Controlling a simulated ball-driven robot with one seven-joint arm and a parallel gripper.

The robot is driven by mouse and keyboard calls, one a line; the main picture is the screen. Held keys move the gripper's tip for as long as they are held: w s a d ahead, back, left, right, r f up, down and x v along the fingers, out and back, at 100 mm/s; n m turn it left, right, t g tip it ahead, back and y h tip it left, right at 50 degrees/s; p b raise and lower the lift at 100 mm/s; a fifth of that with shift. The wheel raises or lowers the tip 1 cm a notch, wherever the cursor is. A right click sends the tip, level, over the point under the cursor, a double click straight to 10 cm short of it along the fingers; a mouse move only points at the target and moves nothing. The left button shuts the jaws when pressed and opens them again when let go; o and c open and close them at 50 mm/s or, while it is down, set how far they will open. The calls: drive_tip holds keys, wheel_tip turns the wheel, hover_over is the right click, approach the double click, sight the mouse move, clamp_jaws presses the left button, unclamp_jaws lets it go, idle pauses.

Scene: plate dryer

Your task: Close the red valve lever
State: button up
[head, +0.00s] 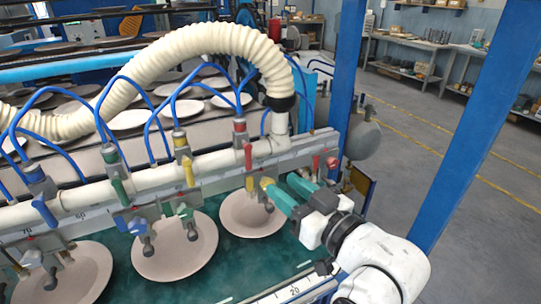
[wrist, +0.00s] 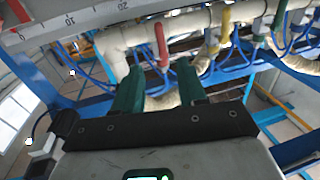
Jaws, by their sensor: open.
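A red valve lever (head: 248,157) hangs down from the white pipe, below a red-capped fitting (head: 240,126) in the head view. In the wrist view the red lever (wrist: 161,44) is ahead of my fingers, in line with the gap between them. My gripper (head: 280,192) has green fingers and is to the right of the lever and lower in the head view. In the wrist view my gripper (wrist: 157,78) is open, its fingers apart with no lever between them. I see no contact with the lever.
A yellow lever (head: 188,171) and a green one (head: 118,190) hang further left along the pipe (head: 150,174). Blue posts (head: 346,60) stand to the right. Blue hoses and a thick cream hose (head: 190,42) loop above the pipe.

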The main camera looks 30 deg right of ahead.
sight(251, 161)
drive_tip(key=w, duration=0.3)
drive_tip(key=w+a+p, duration=0.1)
drive_tip(key=w, duration=0.2)
drive_tip(key=w+a+p, duration=0.1)
drive_tip(key=w, duration=0.3)
drive_tip(key=shift+w, duration=0.1)
drive_tip(key=shift+a, duration=0.1)
drive_tip(key=shift+c, duration=0.3)
clamp_jaws()
